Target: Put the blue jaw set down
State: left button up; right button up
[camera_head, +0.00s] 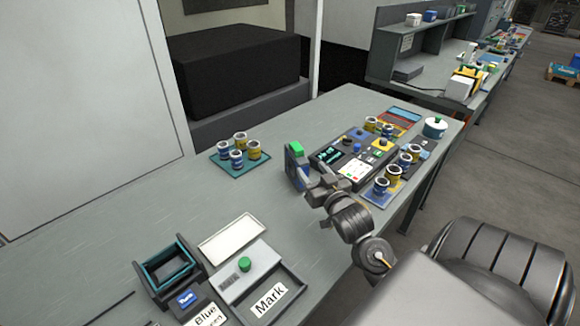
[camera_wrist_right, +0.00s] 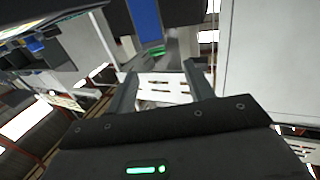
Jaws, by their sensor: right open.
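A small upright block with a blue face and a green top (camera_head: 297,166), which looks like the blue jaw set, is at the middle of the grey bench. My right gripper (camera_head: 311,186) is right beside it, at its lower right; whether they touch cannot be told. In the right wrist view my right gripper (camera_wrist_right: 159,74) has its fingers apart. A blue strip (camera_wrist_right: 145,20) shows beyond the fingertips, with a green patch below it. A white slotted part shows between the fingers. My left gripper is not in view.
A control panel (camera_head: 356,170) and several cups on mats stand right of the block. A teal mat (camera_head: 241,168) with several cups lies to its left. An open dark box (camera_head: 167,268) and a tray labelled Mark (camera_head: 292,292) are at the front. The bench between is clear.

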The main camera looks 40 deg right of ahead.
aim_at(300, 152)
jog(key=x, duration=0.2)
jog(key=p+x, duration=0.1)
jog(key=x, duration=0.1)
jog(key=shift+d+r, duration=0.1)
jog(key=shift+d, duration=0.3)
jog(key=shift+w, duration=0.35)
jog(key=shift+w+d+r+p, duration=0.15)
jog(key=shift+w+r+p, duration=0.05)
jog(key=shift+w+p, duration=0.15)
jog(key=p+x, duration=0.1)
jog(key=x, duration=0.2)
jog(key=shift+w+d, duration=0.15)
jog(key=shift+w, duration=0.2)
jog(key=shift+w+f, duration=0.1)
jog(key=shift+w, duration=0.25)
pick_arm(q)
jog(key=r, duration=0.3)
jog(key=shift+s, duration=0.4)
pick_arm(e)
jog(key=shift+c, duration=0.2)
